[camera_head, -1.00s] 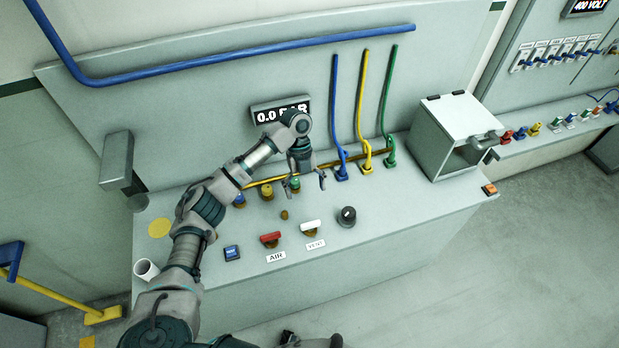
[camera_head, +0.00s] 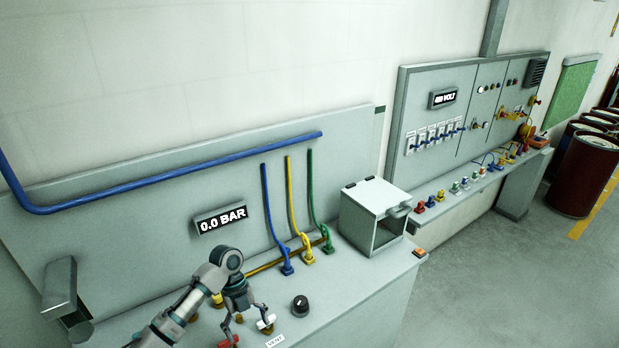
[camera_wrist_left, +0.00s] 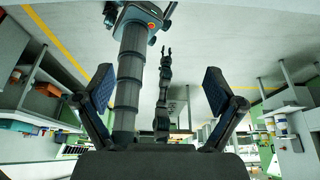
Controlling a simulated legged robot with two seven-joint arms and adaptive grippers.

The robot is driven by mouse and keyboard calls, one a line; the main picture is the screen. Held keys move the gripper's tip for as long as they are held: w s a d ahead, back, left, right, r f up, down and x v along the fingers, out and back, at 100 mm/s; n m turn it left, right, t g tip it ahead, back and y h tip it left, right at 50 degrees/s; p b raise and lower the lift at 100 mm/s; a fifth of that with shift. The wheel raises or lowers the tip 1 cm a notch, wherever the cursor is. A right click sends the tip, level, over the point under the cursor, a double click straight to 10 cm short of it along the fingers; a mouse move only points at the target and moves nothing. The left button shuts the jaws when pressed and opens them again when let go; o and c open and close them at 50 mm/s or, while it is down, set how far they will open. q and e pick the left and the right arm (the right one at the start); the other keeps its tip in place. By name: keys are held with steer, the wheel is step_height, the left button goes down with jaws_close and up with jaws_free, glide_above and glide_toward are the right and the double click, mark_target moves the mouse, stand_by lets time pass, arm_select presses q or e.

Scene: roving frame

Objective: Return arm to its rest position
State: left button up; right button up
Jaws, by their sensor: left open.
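My left arm (camera_head: 185,305) comes in from the bottom left in the head view and reaches over the grey console. My left gripper (camera_head: 248,326) is open and empty, pointing down by the red handle (camera_head: 229,341) and the white handle (camera_head: 266,323). I cannot tell whether its fingers touch them. In the left wrist view its two dark finger pads stand wide apart, with nothing between them (camera_wrist_left: 158,85). A slim dark arm with a pronged end (camera_wrist_left: 165,50) shows beyond, perhaps my right one. My right gripper does not show in the head view.
The console top (camera_head: 345,295) carries a black knob (camera_head: 300,305) and an open-fronted grey box (camera_head: 375,220). Blue, yellow and green pipes (camera_head: 290,210) rise behind, beside a 0.0 BAR display (camera_head: 221,219). Open floor (camera_head: 490,280) lies to the right, with red barrels (camera_head: 585,175).

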arm_select(q)
steer(key=s+d+f+n+t, duration=0.1)
steer(key=s+d+f+n, duration=0.2)
steer(key=s+f, duration=0.25)
steer(key=s+d+f+n+t+h, duration=0.1)
steer(key=s+d+f+n, duration=0.25)
steer(key=f, duration=0.25)
steer(key=s+d+f+n+t, duration=0.1)
steer(key=s+d+f+n, duration=0.1)
steer(key=s+f+n, duration=0.3)
steer(key=s+a+f+n+t+y, duration=0.2)
steer(key=s+a+n+t+y, duration=0.15)
steer(key=s+a+n, duration=1.2)
steer(key=s+d+f, duration=0.1)
steer(key=s+f, duration=0.1)
steer(key=f, duration=1.2)
steer(key=s+d+f, duration=0.1)
steer(key=s+f, duration=0.1)
steer(key=f, duration=1.2)
steer(key=s+a+f+g, duration=0.1)
steer(key=s+a+f, duration=0.1)
steer(key=s+f, duration=1.2)
steer(key=s, duration=0.2)
steer(key=shift+s+a+f+g, duration=0.25)
steer(key=shift+s+a+g, duration=0.1)
steer(key=shift+s, duration=0.05)
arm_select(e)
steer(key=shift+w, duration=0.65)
